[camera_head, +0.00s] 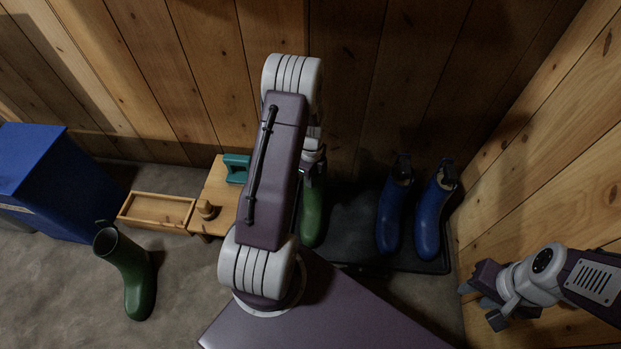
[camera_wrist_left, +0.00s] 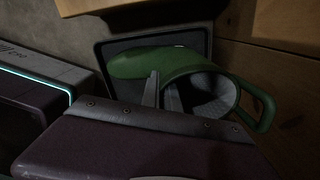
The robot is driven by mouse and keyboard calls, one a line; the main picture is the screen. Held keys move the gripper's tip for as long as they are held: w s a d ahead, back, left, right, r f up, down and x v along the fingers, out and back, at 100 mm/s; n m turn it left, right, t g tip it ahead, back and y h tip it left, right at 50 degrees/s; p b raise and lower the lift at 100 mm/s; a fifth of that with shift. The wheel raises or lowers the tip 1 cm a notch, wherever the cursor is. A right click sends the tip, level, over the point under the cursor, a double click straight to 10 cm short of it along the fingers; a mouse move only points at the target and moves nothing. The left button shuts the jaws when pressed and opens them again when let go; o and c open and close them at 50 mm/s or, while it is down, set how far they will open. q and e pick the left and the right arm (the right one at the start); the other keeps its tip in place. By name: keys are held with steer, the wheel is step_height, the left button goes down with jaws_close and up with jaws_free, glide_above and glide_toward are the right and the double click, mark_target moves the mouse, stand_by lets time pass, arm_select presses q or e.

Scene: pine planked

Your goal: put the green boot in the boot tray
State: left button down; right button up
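The black boot tray (camera_head: 348,225) lies on the floor against the back wall. A green boot (camera_head: 313,215) is at its left end, partly hidden by my left arm. I cannot tell whether its sole touches the tray. In the left wrist view the same green boot (camera_wrist_left: 140,63) shows over the tray (camera_wrist_left: 104,48), with its grey-lined opening and pull loop. My left gripper (camera_wrist_left: 161,90) has its fingers close together on the boot's shaft wall. Another green boot (camera_head: 130,272) stands on the floor at the left. My right gripper (camera_head: 480,303) is empty, fingers apart, at the right.
Two blue boots (camera_head: 393,215) (camera_head: 431,218) stand in the tray's right half. Wooden walls close off the back and right.

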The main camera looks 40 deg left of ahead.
arm_select(q)
steer(key=shift+f, duration=0.35)
steer(key=c, duration=1.5)
jaws_free()
steer(key=shift+c, duration=0.2)
step_height(320, 180, up, 9)
steer(key=p, duration=0.7)
steer(key=shift+r, duration=0.2)
steer(key=shift+f, duration=0.15)
